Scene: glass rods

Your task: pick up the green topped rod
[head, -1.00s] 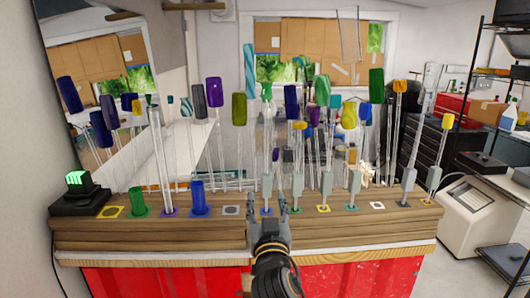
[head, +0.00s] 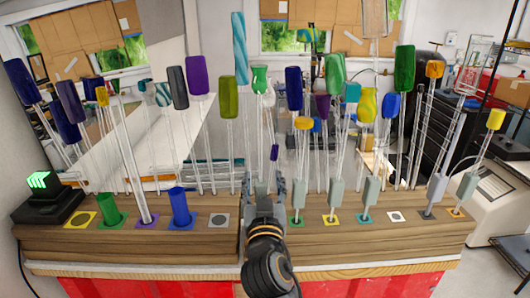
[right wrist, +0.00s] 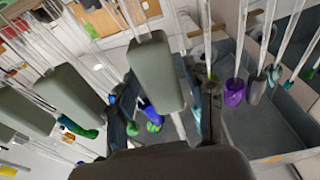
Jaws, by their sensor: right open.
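Several rods have green tops. In the head view, a bright green top (head: 260,78) stands above my right gripper, a larger green top (head: 335,67) is to its right, and a dark green top (head: 404,68) is farther right. My right gripper (head: 264,184) is open at the bench, its fingers up on either side of a grey-green block (head: 262,188) low on a rod. I cannot tell clearly which top belongs to that rod. My left gripper is not in view.
The wooden bench (head: 120,238) carries a row of coloured sockets. A blue cylinder (head: 180,207) and a green one (head: 109,210) stand at left. Rods with grey blocks crowd close on the right. A black box with a green light (head: 42,200) sits far left.

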